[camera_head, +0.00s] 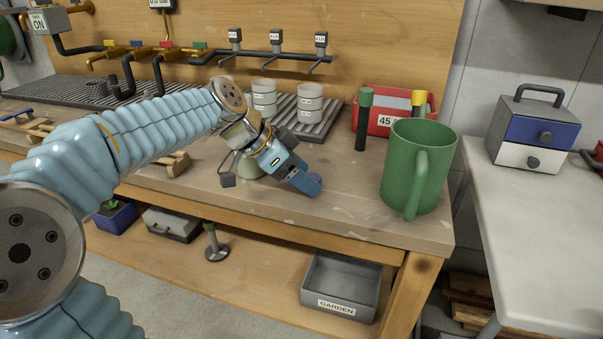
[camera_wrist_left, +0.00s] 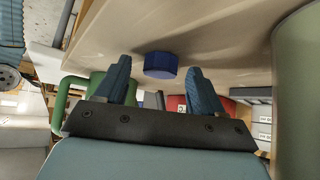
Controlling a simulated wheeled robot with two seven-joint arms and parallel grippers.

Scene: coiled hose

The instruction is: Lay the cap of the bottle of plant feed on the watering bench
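A blue cap (camera_wrist_left: 160,65) rests against the pale wooden watering bench (camera_wrist_left: 215,55) in the left wrist view, where the scene appears upside down. My left gripper (camera_wrist_left: 162,85) is open, its two blue fingers apart on either side of the cap, with gaps between. In the head view my left gripper (camera_head: 302,181) points down to the bench (camera_head: 345,213); a darker blue patch at its fingertips seems to be the cap (camera_head: 315,185). A pale green body (camera_head: 250,169), perhaps the bottle, is mostly hidden behind my gripper. My right gripper is not in view.
A large green mug (camera_head: 413,168) stands right of my gripper, near the bench's edge. Behind are a dark green-topped tube (camera_head: 363,120), a red bin (camera_head: 382,112) and stacked white pots (camera_head: 310,103) on a slatted tray. Bare wood lies between gripper and mug.

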